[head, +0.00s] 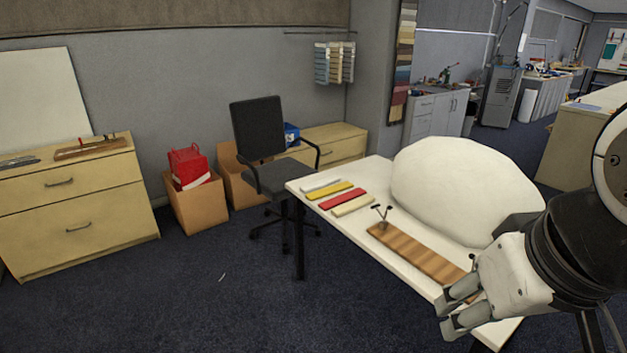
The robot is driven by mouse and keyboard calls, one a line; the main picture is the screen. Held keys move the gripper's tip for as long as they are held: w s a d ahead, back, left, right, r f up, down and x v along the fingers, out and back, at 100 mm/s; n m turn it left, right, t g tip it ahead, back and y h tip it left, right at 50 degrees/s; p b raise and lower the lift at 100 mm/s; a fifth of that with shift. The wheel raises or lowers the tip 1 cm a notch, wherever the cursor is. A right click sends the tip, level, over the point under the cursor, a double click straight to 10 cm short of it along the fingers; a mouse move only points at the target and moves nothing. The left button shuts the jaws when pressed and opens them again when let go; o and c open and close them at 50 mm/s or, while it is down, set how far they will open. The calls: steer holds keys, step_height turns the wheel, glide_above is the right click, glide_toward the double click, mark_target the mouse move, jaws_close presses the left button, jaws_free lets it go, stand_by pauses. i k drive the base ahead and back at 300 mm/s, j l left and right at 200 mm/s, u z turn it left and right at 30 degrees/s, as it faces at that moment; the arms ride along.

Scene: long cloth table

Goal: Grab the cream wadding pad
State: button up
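A large, puffy, cream-white rounded mass (468,188) rests on the back right of the white table; it looks like wadding. A flat cream strip (353,205) also lies on the table, at the end of a row of coloured strips. I cannot tell for sure which of the two is the cream wadding pad. My gripper (443,320) is at the lower right, over or beside the table's near end. Its two fingers are apart with nothing seen between them. It is clear of the cream strip, and my arm hides part of the rounded mass's right side.
White, yellow (334,191) and red (342,199) strips lie beside the cream one. A striped wooden board (422,254) with a small dark metal piece (381,214) lies along the table (345,231). A black chair (262,140) stands behind the table's far end.

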mark_target(346, 209)
steer(key=i+j, duration=0.25)
steer(key=i, duration=0.25)
steer(key=i+j, duration=0.2)
steer(key=i, duration=0.3)
steer(key=i+j, duration=0.25)
steer(key=i, duration=0.25)
steer(key=i+j, duration=0.25)
steer(key=i, duration=0.25)
steer(key=i+j, duration=0.25)
steer(key=i, duration=0.25)
